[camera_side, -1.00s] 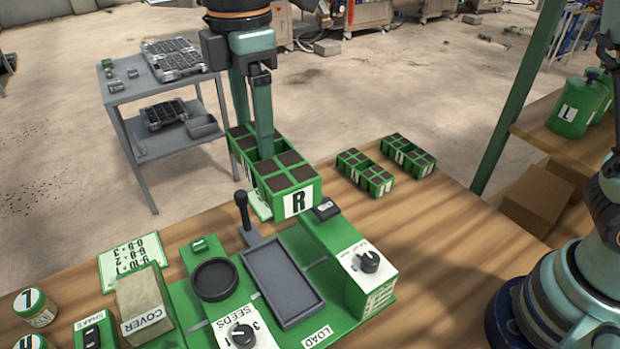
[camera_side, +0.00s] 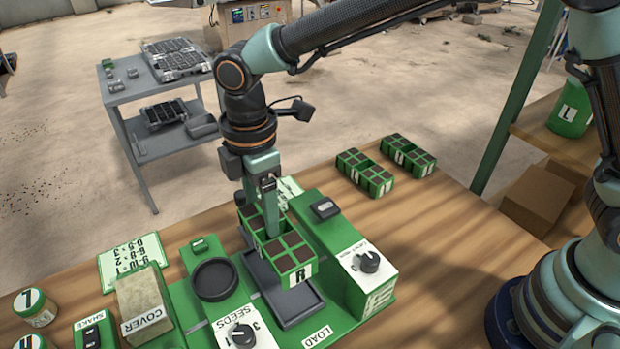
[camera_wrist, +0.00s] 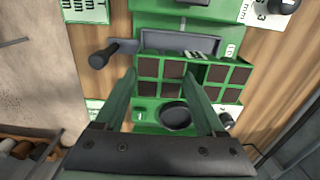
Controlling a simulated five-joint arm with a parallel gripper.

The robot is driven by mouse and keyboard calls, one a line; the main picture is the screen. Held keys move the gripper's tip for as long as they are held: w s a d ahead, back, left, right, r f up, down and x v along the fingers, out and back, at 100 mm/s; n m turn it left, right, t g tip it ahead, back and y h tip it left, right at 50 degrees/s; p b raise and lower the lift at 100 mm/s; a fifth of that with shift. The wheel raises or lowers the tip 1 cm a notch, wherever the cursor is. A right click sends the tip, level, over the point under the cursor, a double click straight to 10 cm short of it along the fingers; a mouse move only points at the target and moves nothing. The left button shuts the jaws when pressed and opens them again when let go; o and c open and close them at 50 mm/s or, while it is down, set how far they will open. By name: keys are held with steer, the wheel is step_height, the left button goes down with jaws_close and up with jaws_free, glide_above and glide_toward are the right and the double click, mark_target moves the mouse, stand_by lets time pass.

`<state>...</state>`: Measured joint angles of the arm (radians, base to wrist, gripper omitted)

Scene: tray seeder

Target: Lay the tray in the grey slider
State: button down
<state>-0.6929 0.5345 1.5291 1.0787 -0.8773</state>
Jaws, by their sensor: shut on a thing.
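My gripper (camera_side: 267,207) is shut on the green tray marked R (camera_side: 300,274), whose cells hold dark soil. It holds the tray above the grey slider (camera_side: 290,315) in the side view. The slider's near end shows, and the tray and gripper hide much of the rest. I cannot tell whether the tray touches the slider. In the wrist view, my gripper's fingers (camera_wrist: 160,85) reach to the tray (camera_wrist: 193,58), and part of the grey slider (camera_wrist: 175,42) shows beyond it.
A green seeder (camera_side: 345,295) with dial and button surrounds the slider. A black round cup (camera_side: 214,280) and a COVER block (camera_side: 146,305) stand to the left. Two small soil-filled trays (camera_side: 365,173) (camera_side: 408,158) lie at the back right.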

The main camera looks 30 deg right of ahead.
steer(key=shift+f, duration=4.1)
jaws_free()
steer(key=shift+r, duration=4.5)
